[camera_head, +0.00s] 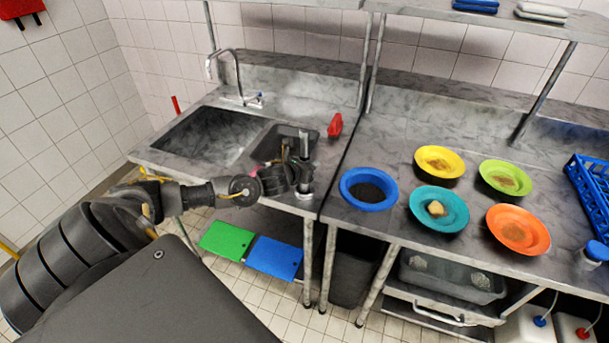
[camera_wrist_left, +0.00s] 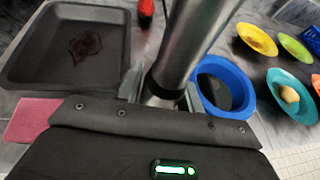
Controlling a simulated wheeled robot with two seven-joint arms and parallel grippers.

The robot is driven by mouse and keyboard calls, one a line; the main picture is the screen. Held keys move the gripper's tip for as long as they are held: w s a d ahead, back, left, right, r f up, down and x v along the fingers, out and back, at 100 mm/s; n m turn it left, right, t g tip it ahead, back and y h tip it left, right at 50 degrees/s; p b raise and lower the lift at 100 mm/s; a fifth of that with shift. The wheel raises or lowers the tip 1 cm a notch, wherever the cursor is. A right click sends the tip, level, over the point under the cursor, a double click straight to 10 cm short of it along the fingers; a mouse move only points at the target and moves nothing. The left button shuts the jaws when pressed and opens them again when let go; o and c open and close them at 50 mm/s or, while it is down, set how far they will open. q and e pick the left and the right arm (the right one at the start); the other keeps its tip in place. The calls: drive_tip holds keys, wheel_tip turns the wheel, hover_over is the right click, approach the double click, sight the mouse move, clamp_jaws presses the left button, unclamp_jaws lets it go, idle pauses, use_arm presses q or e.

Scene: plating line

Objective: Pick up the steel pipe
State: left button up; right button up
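The steel pipe (camera_head: 304,145) stands upright near the front edge of the sink counter. In the left wrist view the shiny pipe (camera_wrist_left: 204,40) runs from the top edge down between the fingers, with a dark band low on it. My left gripper (camera_head: 303,172) is at the pipe, and in the left wrist view its fingers (camera_wrist_left: 163,92) lie close against both sides of it. The gripper looks shut on the pipe. The pipe's lower end is hidden behind the gripper in the wrist view. My right gripper is not in view.
A dark tray (camera_wrist_left: 20,72) with a brown stain and a pink sponge (camera_wrist_left: 30,118) lie close by. A red bottle (camera_head: 336,125) stands behind the pipe. A blue bowl (camera_head: 367,206) is to its right, with several coloured plates beyond. A sink (camera_head: 205,135) is left.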

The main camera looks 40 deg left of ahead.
use_arm(q)
drive_tip(key=c, duration=0.7)
